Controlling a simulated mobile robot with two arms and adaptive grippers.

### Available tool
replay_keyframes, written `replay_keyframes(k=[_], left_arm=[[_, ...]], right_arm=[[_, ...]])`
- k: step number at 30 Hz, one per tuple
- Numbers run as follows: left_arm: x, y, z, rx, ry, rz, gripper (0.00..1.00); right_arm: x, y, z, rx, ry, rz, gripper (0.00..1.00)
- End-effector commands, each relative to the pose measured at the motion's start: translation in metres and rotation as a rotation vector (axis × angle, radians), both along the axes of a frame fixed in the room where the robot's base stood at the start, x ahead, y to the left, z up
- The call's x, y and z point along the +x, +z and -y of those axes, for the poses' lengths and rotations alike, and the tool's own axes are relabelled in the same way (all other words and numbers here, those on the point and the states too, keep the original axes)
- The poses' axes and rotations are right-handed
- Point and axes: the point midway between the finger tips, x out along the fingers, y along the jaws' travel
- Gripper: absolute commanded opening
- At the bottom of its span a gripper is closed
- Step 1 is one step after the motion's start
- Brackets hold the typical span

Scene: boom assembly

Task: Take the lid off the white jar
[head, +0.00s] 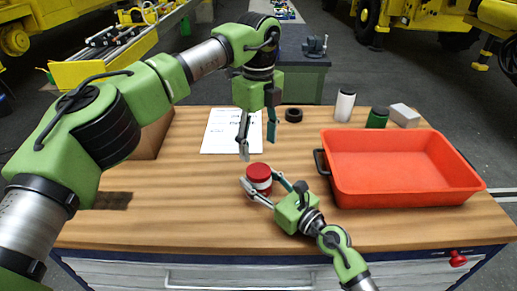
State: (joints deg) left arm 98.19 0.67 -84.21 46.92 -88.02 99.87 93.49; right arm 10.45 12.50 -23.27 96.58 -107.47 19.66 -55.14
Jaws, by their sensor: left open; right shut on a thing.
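The white jar (261,191) with its red lid (259,171) stands upright on the wooden workbench, near the middle. The red lid sits on top of the jar. My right gripper (262,186) has its fingers on both sides of the jar, shut on it low down. It hides part of the jar's front and right side. My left gripper (257,147) points down above and just behind the jar. Its fingers are spread apart and empty, clear of the lid.
A red tray (340,193) with a dark handle stands to the right. A white paper sheet (218,132), a black ring (293,115), a white bottle (344,106), a green container (377,118) and a pale block (404,115) are at the back.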

Motion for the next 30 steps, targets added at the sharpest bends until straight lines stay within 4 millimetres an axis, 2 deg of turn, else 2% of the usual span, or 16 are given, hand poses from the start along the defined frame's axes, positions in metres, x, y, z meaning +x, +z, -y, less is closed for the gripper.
replay_keyframes(k=[30], left_arm=[[-0.0004,-0.0003,0.0006,-0.001,-1.970,-0.001,0.58]], right_arm=[[0.0000,-0.0002,0.0001,0.000,0.000,0.000,0.00]])
